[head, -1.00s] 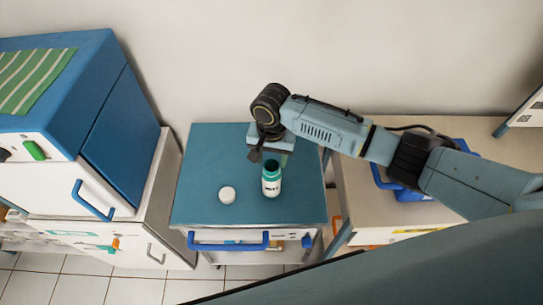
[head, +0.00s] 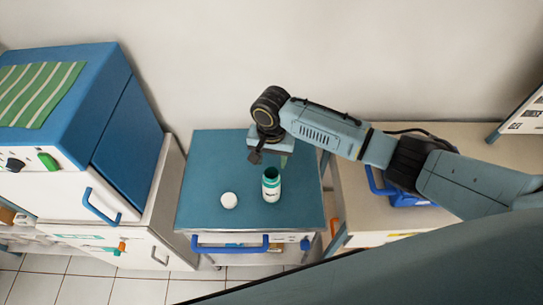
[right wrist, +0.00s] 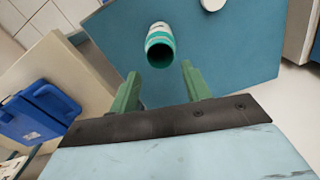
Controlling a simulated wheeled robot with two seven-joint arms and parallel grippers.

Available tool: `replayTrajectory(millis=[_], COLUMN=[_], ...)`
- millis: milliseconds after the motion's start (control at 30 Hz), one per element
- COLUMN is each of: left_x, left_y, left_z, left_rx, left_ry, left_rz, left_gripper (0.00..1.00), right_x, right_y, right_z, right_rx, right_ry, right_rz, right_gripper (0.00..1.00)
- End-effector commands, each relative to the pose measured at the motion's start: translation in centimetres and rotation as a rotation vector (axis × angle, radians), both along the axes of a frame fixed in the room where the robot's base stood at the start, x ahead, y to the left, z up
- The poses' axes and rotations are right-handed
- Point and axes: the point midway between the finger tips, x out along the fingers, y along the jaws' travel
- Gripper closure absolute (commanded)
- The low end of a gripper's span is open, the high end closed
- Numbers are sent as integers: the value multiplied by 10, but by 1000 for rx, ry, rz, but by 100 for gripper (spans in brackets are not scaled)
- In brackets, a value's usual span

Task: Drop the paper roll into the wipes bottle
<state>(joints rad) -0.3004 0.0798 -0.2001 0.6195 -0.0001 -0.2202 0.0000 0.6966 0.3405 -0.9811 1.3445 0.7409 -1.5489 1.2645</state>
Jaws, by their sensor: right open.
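The wipes bottle (head: 271,186), white with a green top band, stands upright on the blue-topped cart (head: 215,165). In the right wrist view the bottle (right wrist: 159,40) shows an open, dark mouth facing the camera. My right gripper (right wrist: 160,80) is open, its two green fingers apart with nothing between them. In the head view the right gripper (head: 284,160) is just behind and above the bottle, apart from it. My left gripper is not in view.
A blue and white cabinet (head: 130,140) stands at the left. A beige table (head: 365,215) with a blue case (head: 408,199) stands at the right. The cart top around the lid is clear.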

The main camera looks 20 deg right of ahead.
Motion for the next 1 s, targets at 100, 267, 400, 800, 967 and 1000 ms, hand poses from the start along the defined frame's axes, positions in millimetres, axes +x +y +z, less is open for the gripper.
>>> replayTrajectory(millis=[100,267,400,800,967,1000], left_x=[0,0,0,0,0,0], left_y=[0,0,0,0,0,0], left_z=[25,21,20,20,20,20], left_rx=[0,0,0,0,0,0], left_ry=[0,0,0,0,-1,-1], left_rz=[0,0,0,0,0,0], left_gripper=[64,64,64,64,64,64], right_x=[-1,0,0,-5,-37,-49], right_y=[1,0,0,4,28,36], right_z=[21,34,35,32,22,19], right_rx=[1,2,0,9,82,109], right_ry=[2,-1,1,1,-15,-27], right_rz=[1,1,0,19,153,201], right_gripper=[52,52,52,52,52,52])
